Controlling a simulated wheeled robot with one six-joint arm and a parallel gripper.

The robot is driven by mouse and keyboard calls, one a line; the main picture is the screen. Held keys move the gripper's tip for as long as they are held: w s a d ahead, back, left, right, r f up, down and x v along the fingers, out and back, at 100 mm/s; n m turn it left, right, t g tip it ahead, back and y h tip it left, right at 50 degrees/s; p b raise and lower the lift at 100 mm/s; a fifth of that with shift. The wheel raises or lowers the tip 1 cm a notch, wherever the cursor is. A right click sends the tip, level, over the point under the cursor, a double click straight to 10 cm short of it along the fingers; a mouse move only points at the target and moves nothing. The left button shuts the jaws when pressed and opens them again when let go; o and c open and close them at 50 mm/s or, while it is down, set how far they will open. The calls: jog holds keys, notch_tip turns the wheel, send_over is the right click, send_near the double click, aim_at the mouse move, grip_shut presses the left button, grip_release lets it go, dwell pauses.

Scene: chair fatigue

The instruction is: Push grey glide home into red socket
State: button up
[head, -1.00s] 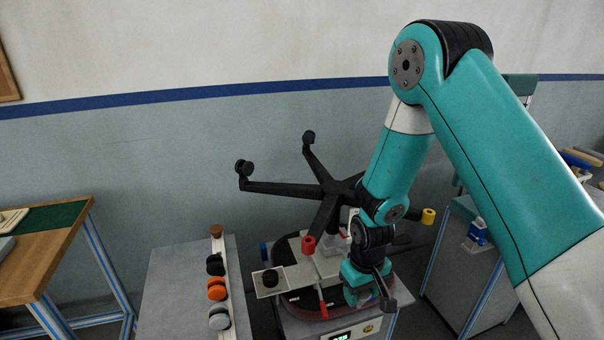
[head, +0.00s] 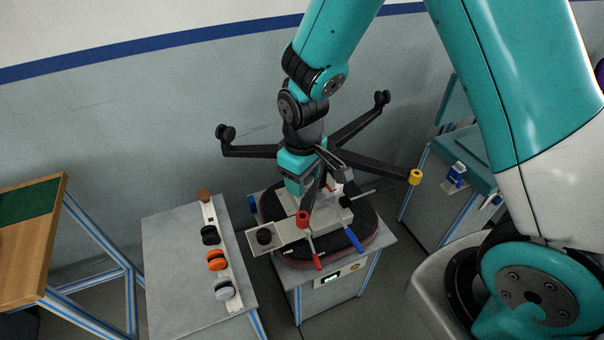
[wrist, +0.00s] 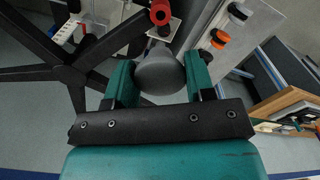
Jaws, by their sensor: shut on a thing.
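My gripper (wrist: 160,82) is shut on a grey glide (wrist: 160,68), a rounded grey piece between its green fingers. The red socket (wrist: 160,12) shows just beyond the glide at the top of the wrist view, on the end of a black chair-base leg. The glide looks apart from it. In the head view the red socket (head: 303,218) is at the front leg end, and my gripper (head: 300,187) is just above and behind it. The held glide is hidden there by my gripper and the chair base.
A yellow socket (head: 415,177) is on the right leg. A red-handled clamp (head: 313,250) and a blue-handled clamp (head: 354,240) stand by the base.

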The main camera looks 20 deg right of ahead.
jog(key=shift+s+f+b, duration=0.1)
jog(key=shift+f+b, duration=2.15)
jog(key=shift+f, duration=0.7)
jog(key=shift+f+b, duration=1.2)
jog(key=shift+f, duration=0.5)
jog(key=o, duration=0.9)
jog(key=shift+o, duration=0.2)
jog(key=shift+r, duration=0.1)
notch_tip(320, 180, up, 17)
jog(key=b, duration=0.3)
jog(key=shift+r, duration=0.15)
jog(key=s+a+y+b, duration=0.1)
jog(key=s+a+y, duration=0.1)
jog(key=s, duration=0.7)
jog(key=s+a+y+b, duration=0.2)
jog(key=s, duration=0.7)
jog(key=shift+s+a+f+n, duration=0.2)
jog(key=shift+a+n, duration=0.1)
jog(key=shift+n, duration=0.1)
